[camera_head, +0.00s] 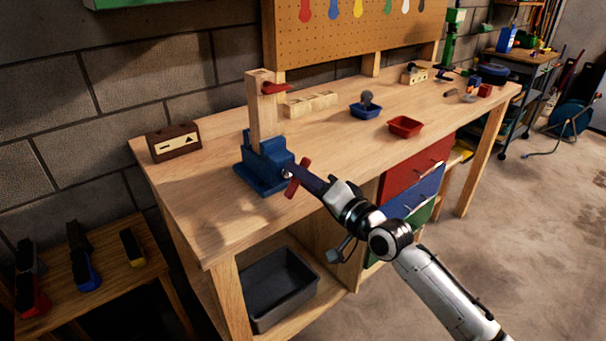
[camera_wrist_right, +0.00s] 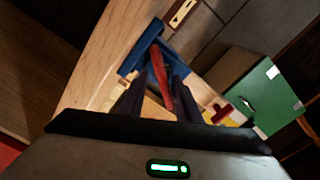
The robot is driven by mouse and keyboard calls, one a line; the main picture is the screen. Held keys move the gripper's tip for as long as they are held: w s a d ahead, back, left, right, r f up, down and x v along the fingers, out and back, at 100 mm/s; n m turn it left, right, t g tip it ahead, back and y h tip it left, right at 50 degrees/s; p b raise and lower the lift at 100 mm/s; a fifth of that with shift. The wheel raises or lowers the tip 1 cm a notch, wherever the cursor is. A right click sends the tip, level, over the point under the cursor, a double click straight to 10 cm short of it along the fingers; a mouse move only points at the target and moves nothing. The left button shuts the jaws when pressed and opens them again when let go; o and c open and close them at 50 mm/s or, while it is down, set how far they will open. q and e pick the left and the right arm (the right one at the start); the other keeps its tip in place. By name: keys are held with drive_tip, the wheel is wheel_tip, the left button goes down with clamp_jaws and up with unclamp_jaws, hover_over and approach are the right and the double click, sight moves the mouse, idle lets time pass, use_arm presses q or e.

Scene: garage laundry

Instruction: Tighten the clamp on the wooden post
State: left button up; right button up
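A pale wooden post (camera_head: 262,112) stands upright in a blue clamp (camera_head: 264,165) near the left front part of the workbench. The clamp has a red handle (camera_head: 297,178) on its front right side. My right gripper (camera_head: 299,173) is at this handle, its arm reaching in from the lower right. In the right wrist view the red handle (camera_wrist_right: 162,82) lies between the two dark fingers (camera_wrist_right: 158,88), with the blue clamp (camera_wrist_right: 146,50) beyond. Whether the fingers press on the handle I cannot tell. My left gripper is not in view.
The workbench (camera_head: 350,135) holds a brown box (camera_head: 173,142) at left, a blue tray (camera_head: 365,110) and a red tray (camera_head: 405,126) at right. A pegboard (camera_head: 350,40) stands behind. A grey bin (camera_head: 280,290) sits below.

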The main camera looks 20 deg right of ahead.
drive_tip(key=shift+w+d+r, duration=0.1)
drive_tip(key=shift+d+r, duration=0.05)
drive_tip(key=p+v, duration=0.4)
drive_tip(key=v, duration=0.8)
idle(0.8)
drive_tip(key=shift+p, duration=0.3)
